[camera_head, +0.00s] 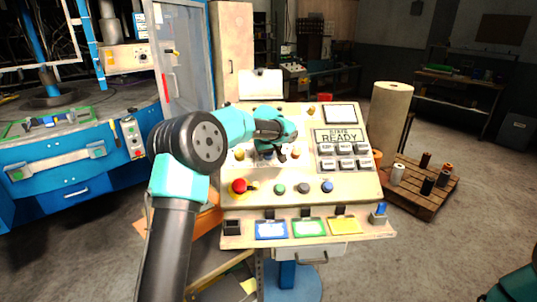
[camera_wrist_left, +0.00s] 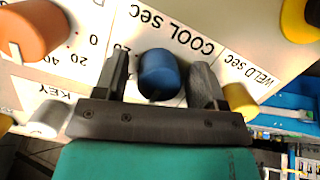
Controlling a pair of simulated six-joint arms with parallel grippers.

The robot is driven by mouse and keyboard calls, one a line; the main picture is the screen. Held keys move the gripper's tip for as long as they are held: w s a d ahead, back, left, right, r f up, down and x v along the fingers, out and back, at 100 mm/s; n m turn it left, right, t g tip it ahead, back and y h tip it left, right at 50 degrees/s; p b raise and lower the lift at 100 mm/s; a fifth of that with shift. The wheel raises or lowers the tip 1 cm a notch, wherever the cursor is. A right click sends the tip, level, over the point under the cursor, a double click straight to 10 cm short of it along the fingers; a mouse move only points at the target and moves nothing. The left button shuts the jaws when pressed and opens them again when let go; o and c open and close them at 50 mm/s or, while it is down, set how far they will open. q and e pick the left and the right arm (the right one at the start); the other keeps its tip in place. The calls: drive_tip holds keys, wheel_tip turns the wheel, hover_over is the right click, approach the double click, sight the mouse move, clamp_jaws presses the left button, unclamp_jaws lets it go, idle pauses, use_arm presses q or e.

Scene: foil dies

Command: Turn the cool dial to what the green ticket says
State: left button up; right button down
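The cool dial is a blue knob (camera_wrist_left: 158,74) under the printed "COOL sec" label (camera_wrist_left: 180,30) in the left wrist view. My left gripper (camera_wrist_left: 160,82) is open, with one finger on each side of the knob and a small gap to each. In the head view my left gripper (camera_head: 274,153) is at the sloped control panel (camera_head: 355,185), and the arm and gripper hide the dial there. The green ticket (camera_head: 309,228) lies on the panel's front ledge between a blue and a yellow ticket; its writing is too small to read. My right gripper is out of view.
An orange knob (camera_wrist_left: 38,30) and a yellow knob (camera_wrist_left: 240,99) flank the dial. A red button (camera_head: 239,186) and several small buttons are below on the panel. A pallet with spools (camera_head: 425,185) stands to the right.

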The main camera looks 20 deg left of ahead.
use_arm(q)
drive_tip(key=c, duration=0.8)
drive_tip(key=shift+c, duration=0.2)
drive_tip(key=shift+m, duration=0.3)
drive_tip(key=m, duration=0.3)
drive_tip(key=shift+y, duration=0.4)
drive_tip(key=m, duration=0.4)
drive_tip(key=shift+a+m+g+y, duration=0.1)
drive_tip(key=shift+m+g+y, duration=0.2)
drive_tip(key=shift+g+y, duration=0.1)
drive_tip(key=m+y, duration=0.1)
drive_tip(key=m, duration=0.3)
drive_tip(key=shift+r, duration=0.1)
drive_tip(key=m, duration=0.4)
drive_tip(key=shift+a+m+t+y, duration=0.1)
drive_tip(key=shift+m+t+y, duration=0.3)
